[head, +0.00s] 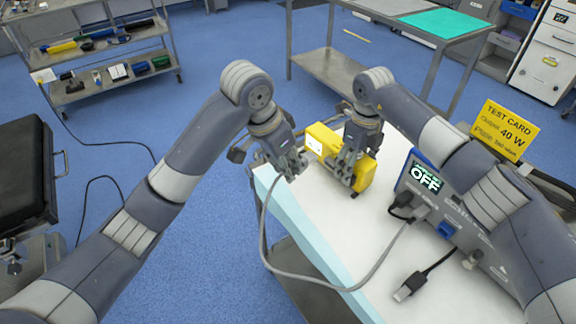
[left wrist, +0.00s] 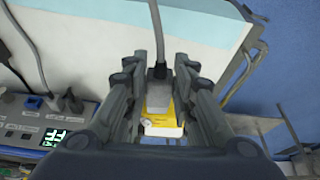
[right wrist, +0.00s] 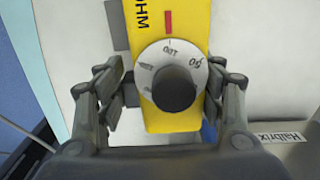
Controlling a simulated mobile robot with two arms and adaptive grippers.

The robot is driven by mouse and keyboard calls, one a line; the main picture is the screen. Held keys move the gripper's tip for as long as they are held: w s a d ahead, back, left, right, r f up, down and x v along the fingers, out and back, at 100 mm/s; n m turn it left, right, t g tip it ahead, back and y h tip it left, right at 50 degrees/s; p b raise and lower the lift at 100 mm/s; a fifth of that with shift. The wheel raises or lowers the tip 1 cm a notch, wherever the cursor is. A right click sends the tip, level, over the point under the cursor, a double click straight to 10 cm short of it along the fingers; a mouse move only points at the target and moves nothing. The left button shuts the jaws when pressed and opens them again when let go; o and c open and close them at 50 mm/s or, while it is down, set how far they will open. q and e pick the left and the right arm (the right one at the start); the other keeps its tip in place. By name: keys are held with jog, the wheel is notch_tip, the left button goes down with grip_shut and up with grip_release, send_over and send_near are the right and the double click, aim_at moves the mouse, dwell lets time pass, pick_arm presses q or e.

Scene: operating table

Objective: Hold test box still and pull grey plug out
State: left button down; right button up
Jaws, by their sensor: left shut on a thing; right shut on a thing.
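The yellow test box (head: 366,173) lies near the far end of the white-topped table. My right gripper (head: 347,172) is shut on the test box from above; its fingers flank the box beside a round dial (right wrist: 174,78) in the right wrist view. My left gripper (head: 292,168) is at the box's left end, shut on the grey plug (left wrist: 159,88), with the plug's grey cable (head: 275,262) trailing from it. In the left wrist view the plug lines up with the yellow box (left wrist: 160,118).
A grey unit (head: 455,222) with a display reading OFF stands at the table's right, with plugs in its front. A loose black cable with a grey connector (head: 403,293) lies on the table. A yellow test card (head: 504,131) stands behind the unit.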

jog(key=o, duration=1.4)
notch_tip(320, 180, up, 12)
jog(key=shift+r, duration=0.1)
